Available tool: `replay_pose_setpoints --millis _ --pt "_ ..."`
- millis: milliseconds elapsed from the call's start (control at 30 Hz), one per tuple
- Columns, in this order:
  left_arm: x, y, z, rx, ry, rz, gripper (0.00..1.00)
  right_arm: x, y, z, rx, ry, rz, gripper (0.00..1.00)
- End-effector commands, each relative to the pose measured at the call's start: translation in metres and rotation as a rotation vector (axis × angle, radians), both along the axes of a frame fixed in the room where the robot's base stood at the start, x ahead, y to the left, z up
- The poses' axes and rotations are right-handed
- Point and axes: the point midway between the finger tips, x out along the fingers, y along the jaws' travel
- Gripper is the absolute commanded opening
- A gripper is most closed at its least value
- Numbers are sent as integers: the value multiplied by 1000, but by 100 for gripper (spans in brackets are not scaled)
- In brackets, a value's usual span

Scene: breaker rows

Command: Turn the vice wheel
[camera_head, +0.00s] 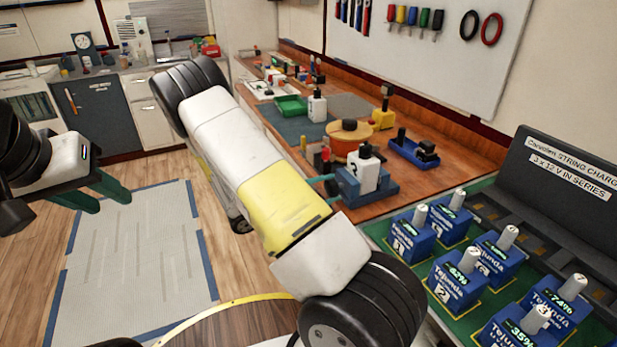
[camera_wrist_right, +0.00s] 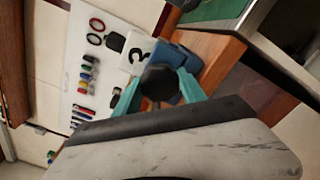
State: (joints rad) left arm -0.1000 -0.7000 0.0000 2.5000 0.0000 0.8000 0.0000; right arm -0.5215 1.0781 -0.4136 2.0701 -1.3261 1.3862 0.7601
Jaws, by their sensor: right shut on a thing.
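The blue vice (camera_head: 382,189) stands on the front part of the wooden workbench and holds a white block marked 2 (camera_head: 364,172). The wrist view also shows the white block (camera_wrist_right: 137,54) and the blue vice body (camera_wrist_right: 188,58). A round black vice wheel (camera_wrist_right: 160,81) sits between the teal fingers of my right gripper (camera_wrist_right: 160,90), which is shut on it. In the head view, a teal finger of the right gripper (camera_head: 322,181) reaches the vice's near side; my arm hides most of this gripper and the wheel. My left gripper (camera_head: 113,202) is open and empty above the floor.
An orange round thing (camera_head: 346,147) and a blue tray (camera_head: 414,156) stand behind the vice. Several blue batteries (camera_head: 456,280) sit on a green charger surface at the right. A tool board (camera_head: 420,50) hangs behind. Open floor lies at the left.

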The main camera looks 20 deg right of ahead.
Motion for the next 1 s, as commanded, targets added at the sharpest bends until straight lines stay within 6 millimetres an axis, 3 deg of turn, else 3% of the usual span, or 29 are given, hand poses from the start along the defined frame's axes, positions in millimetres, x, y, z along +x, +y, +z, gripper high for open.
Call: replay_pose_setpoints --millis 533,567,633,1000 --pt "0 0 0 0 0 0 36 0 1 0 4 -29 1 7" --pt "0 0 0 0 0 0 36 0 1 0 4 -29 1 54" --pt "0 0 0 0 0 0 36 0 1 0 4 -28 1 67" --pt "0 0 0 0 0 0 36 0 3 0 3 -27 2 70"
